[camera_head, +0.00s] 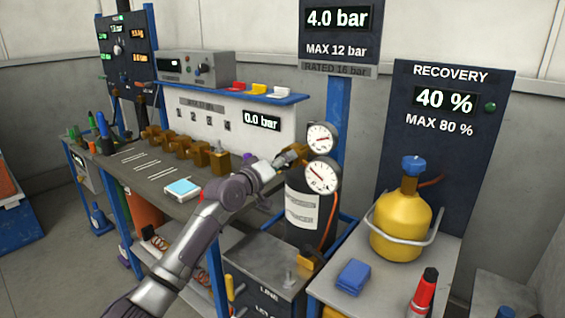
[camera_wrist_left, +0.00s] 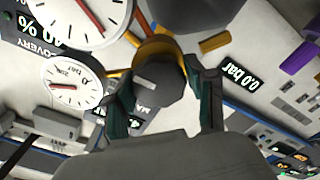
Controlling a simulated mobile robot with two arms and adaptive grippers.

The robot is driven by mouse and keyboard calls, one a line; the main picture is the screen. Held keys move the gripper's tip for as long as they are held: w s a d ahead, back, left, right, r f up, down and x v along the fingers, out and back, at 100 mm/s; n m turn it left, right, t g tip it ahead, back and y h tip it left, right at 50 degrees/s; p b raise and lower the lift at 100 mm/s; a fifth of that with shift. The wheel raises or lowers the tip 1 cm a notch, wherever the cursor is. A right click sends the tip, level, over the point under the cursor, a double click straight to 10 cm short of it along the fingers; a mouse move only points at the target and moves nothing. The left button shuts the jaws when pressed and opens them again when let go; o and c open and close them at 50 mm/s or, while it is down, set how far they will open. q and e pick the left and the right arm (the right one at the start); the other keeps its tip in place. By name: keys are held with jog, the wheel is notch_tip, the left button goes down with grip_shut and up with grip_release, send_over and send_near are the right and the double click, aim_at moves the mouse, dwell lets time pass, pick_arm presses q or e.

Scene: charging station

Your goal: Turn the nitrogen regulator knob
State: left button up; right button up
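The nitrogen regulator stands on top of a dark cylinder (camera_head: 300,205) in the head view, with an upper gauge (camera_head: 321,138) and a lower gauge (camera_head: 321,175). Its brass body (camera_head: 295,153) is partly hidden by my left gripper (camera_head: 282,160). In the left wrist view the dark faceted knob (camera_wrist_left: 160,88) with a light mark lies between the two fingers of my left gripper (camera_wrist_left: 167,82). The fingers are apart, with a visible gap on the knob's right side; contact on its left side is unclear. My right gripper is not in view.
A sign (camera_head: 337,20) reads 4.0 bar, max 12 bar. A bench display (camera_head: 262,120) reads 0.0 bar. Brass fittings (camera_head: 185,147) line the workbench left of the cylinder.

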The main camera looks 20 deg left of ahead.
pick_arm(q)
jog(key=shift+o, duration=1.4)
jog(key=v, duration=1.2)
